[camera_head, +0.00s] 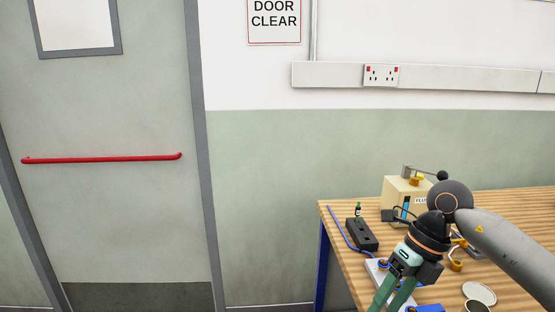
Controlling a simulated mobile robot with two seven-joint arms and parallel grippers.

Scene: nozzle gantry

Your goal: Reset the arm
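My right arm comes in from the right edge, over the wooden workbench (485,205). My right gripper (388,299) points down and to the left at the bottom of the view. Its two green fingers show a gap between them, so it looks open. The fingertips run to the bottom edge, so what lies between the very tips is hidden. My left arm and gripper are not in view.
On the bench are a cream box with a brass fitting (397,190), a black block (361,234), a small dark bottle (358,210), a blue cable (342,230) and a round tin (479,293). A grey door with a red bar (100,158) is left; the floor-side space before it looks clear.

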